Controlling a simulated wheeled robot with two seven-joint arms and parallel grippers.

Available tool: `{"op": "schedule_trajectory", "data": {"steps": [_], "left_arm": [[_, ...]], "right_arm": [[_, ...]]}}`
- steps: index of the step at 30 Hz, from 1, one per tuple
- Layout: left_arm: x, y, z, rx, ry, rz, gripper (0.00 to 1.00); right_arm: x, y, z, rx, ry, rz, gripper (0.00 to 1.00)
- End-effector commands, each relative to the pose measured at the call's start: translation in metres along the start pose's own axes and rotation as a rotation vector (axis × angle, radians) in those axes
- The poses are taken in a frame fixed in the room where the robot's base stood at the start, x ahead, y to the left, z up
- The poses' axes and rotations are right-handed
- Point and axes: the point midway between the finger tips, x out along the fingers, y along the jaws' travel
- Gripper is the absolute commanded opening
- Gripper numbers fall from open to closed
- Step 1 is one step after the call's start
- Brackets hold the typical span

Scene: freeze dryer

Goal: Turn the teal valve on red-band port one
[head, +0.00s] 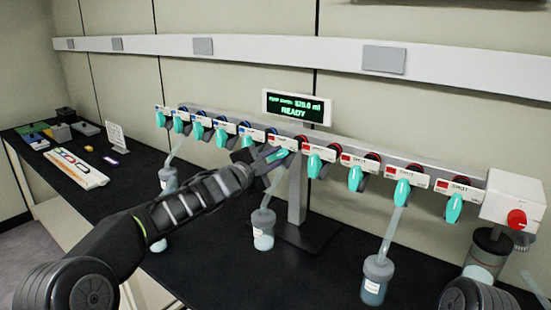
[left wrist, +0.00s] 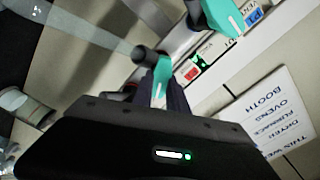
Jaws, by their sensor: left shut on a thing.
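A row of teal valves runs along the grey manifold (head: 420,176); the ports at left carry blue labels, those at right red ones. My left gripper (head: 266,157) is at the leftmost red-labelled port, shut on its teal valve (head: 278,156). In the left wrist view the same valve (left wrist: 160,92) stands between the dark fingers (left wrist: 162,98), beside a red label (left wrist: 191,73). The fingers partly hide the valve. A blue-labelled port's teal valve (left wrist: 224,14) is close by there. My right gripper is not in view.
Flasks hang below some ports, one (head: 263,230) just under my left gripper and another (head: 377,280) at right. A white box with a red knob (head: 517,219) is at the right end.

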Motion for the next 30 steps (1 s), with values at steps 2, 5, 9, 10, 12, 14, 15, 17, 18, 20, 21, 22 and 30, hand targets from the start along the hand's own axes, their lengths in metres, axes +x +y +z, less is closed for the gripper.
{"op": "schedule_trajectory", "data": {"steps": [2,5,9,10,12,14,15,17,18,20,21,22,30], "left_arm": [[-0.0001,0.0003,0.0002,0.007,0.000,0.001,0.00],[-0.0001,0.0003,0.0002,0.008,0.000,0.001,0.00],[0.0000,0.0004,0.0002,0.007,0.000,0.001,0.00],[0.0000,0.0004,0.0002,0.007,0.000,0.001,0.00],[0.0000,0.0004,0.0002,0.007,0.000,0.001,0.24],[0.0000,0.0005,0.0002,0.006,0.000,0.001,0.29],[0.0000,0.0004,0.0002,0.006,0.000,0.001,0.32],[0.0000,0.0005,0.0001,0.005,0.000,0.001,0.37],[0.0000,0.0004,0.0001,0.005,0.000,0.001,0.40],[0.0000,0.0004,0.0001,0.004,0.000,0.001,0.40],[0.0000,0.0004,0.0001,0.004,0.000,0.001,0.40],[0.0000,0.0004,0.0000,0.004,0.000,0.001,0.40],[-0.0077,0.0012,0.0010,0.004,0.000,0.000,0.40]], "right_arm": [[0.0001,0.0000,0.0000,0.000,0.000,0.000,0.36],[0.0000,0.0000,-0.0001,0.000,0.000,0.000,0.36],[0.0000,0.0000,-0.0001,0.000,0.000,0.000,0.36],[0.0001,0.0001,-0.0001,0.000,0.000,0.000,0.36],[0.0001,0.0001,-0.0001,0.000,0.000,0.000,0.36],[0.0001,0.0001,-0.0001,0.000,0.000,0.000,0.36],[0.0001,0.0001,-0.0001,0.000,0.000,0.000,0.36],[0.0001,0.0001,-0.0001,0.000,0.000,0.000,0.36],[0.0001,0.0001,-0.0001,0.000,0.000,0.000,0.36],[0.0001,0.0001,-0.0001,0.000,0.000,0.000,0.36],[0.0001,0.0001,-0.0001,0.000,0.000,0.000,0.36],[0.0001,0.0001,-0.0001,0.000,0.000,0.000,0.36],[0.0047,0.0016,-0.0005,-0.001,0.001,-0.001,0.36]]}}
